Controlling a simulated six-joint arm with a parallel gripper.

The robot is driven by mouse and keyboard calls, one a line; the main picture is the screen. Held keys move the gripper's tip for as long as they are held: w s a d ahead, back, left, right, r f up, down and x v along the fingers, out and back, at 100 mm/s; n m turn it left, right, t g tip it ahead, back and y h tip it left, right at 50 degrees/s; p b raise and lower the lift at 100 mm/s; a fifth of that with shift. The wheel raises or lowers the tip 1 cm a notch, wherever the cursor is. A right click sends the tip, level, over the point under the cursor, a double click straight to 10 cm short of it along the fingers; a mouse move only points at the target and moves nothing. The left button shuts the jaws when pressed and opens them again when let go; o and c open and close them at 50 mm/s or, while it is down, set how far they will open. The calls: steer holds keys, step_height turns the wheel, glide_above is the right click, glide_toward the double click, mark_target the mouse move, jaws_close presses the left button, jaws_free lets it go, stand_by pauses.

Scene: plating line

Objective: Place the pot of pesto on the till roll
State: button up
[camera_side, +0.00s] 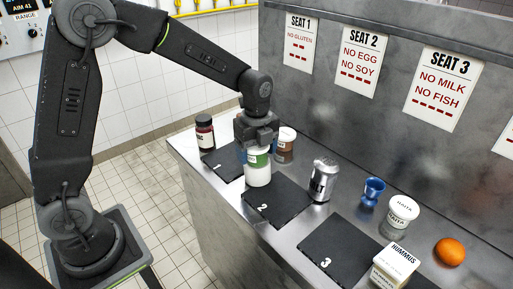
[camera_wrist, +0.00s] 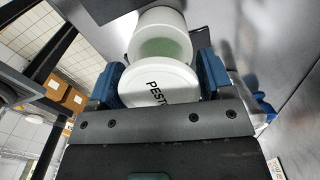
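The pot of pesto, with a white lid marked PESTO (camera_wrist: 158,84) and a green label (camera_side: 258,157), is between the blue fingers of my gripper (camera_side: 257,150). In the wrist view, my gripper's fingers (camera_wrist: 161,84) lie against both sides of the lid, so it looks shut on the pot. A plain white cylinder, which looks like the till roll (camera_side: 258,177), stands upright directly under the pot near board 2; it also shows beyond the pot in the wrist view (camera_wrist: 160,20). The pot looks upright over it. I cannot tell whether they touch.
Black boards 1 (camera_side: 222,162), 2 (camera_side: 283,202) and 3 (camera_side: 337,250) lie on the steel counter. A dark bottle (camera_side: 205,134), a brown jar (camera_side: 285,148), a metal shaker (camera_side: 323,180), a blue cup (camera_side: 372,191), a raita pot (camera_side: 402,213), an orange (camera_side: 449,252) and a hummus box (camera_side: 395,266) stand around.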

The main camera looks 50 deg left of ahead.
steer(key=o, duration=0.4)
step_height(320, 180, up, 13)
steer(key=s+n+t, duration=0.2)
steer(key=s+n, duration=0.4)
steer(key=s, duration=0.1)
steer(key=s+n+t, duration=0.1)
steer(key=s+n, duration=0.6)
steer(key=s+n+t, duration=0.2)
steer(key=s+n, duration=0.4)
steer(key=n, duration=0.1)
steer(key=shift+s+a+f+t, duration=0.1)
steer(key=shift+s+f+t, duration=0.05)
steer(key=shift+s+t, duration=0.2)
